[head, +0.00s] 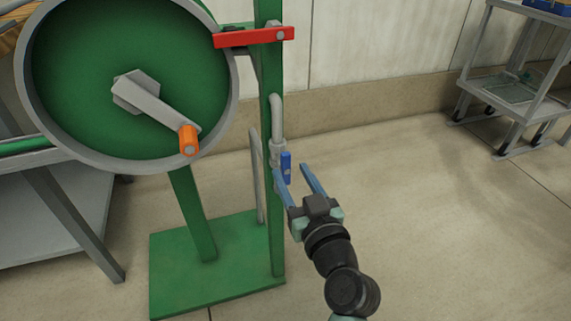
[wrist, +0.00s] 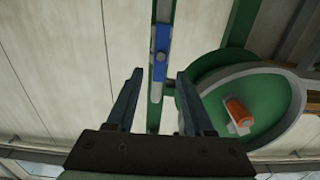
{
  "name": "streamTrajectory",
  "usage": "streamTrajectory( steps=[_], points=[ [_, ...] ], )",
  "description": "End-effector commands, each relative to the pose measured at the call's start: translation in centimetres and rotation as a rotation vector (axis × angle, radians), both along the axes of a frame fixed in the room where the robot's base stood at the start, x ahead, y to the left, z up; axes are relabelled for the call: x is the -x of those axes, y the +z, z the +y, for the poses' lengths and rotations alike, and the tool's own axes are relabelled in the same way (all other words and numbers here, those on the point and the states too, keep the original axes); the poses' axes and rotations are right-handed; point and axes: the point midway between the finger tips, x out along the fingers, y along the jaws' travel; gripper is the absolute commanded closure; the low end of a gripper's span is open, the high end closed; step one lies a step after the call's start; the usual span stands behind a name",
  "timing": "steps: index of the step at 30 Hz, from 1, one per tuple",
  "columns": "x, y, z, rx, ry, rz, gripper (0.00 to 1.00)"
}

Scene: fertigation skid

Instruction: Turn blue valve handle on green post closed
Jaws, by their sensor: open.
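The blue valve handle (head: 286,168) is a short bar standing upright, in line with the grey pipe (head: 277,120) beside the green post (head: 272,215). My gripper (head: 290,167) is open, its two blue-grey fingers reaching toward the handle from the lower right. In the wrist view the handle (wrist: 161,46) shows ahead of my open gripper (wrist: 160,74), above and roughly centred between the fingertips. The fingers look apart from it, though the head view does not show the depth clearly. Nothing is held.
A large green reel (head: 80,60) with a grey crank and orange knob (head: 189,140) stands to the left. A red bar (head: 253,37) crosses the post higher up. A green base plate (head: 215,270) lies below. The floor to the right is clear up to a grey cart (head: 515,90).

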Motion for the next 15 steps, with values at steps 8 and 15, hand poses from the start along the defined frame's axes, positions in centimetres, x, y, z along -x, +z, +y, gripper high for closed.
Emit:
streamTrajectory(
  steps=[8,15],
  points=[
    [-3.8,-0.1,1.2,0.001,0.001,-0.001,0.47],
    [-4.6,0.0,1.5,-0.001,0.0,0.0,0.47]
  ],
)
